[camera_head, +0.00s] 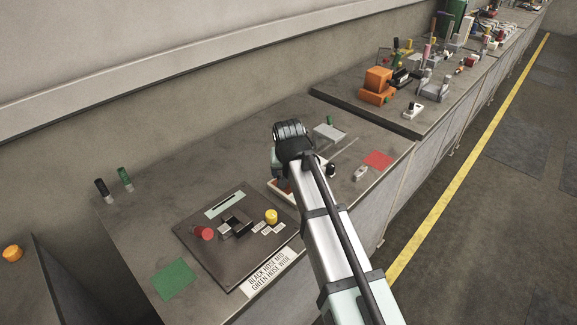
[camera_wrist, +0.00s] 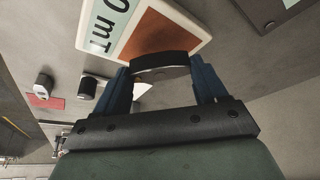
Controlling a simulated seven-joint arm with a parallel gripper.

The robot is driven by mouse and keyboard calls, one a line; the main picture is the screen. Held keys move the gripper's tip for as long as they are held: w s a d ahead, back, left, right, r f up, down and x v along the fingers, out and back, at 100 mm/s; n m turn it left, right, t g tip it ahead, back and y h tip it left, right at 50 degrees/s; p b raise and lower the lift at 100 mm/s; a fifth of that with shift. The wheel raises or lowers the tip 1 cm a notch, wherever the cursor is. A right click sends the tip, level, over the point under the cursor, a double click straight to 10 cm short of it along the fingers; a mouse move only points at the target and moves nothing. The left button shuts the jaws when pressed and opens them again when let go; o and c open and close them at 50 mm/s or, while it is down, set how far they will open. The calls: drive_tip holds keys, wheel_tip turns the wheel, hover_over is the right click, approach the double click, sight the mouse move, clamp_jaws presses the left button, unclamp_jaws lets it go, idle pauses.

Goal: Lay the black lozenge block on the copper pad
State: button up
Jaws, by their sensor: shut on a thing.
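The black lozenge block (camera_wrist: 160,63) is between my blue fingertips in the wrist view. My gripper (camera_wrist: 162,78) is shut on it. The copper pad (camera_wrist: 160,32) is a brown area on a white board (camera_wrist: 186,52) with "0 mT" lettering. The block overlaps the near edge of the pad in this view; I cannot tell whether it touches the pad or hangs above it. In the head view my arm and wrist hide the block and most of the board, and only a strip of the board's white edge (camera_head: 274,187) shows.
A dark plate (camera_head: 205,250) with a red cylinder (camera_head: 205,233) and a yellow cylinder (camera_head: 271,216) lies left of the board. To the right are a black cylinder (camera_head: 331,171), a white one (camera_head: 361,173) and a red square (camera_head: 378,159). A grey box (camera_head: 329,134) stands behind.

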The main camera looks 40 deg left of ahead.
drive_tip(key=shift+f, duration=0.75)
idle(0.8)
drive_tip(key=o, duration=1.1)
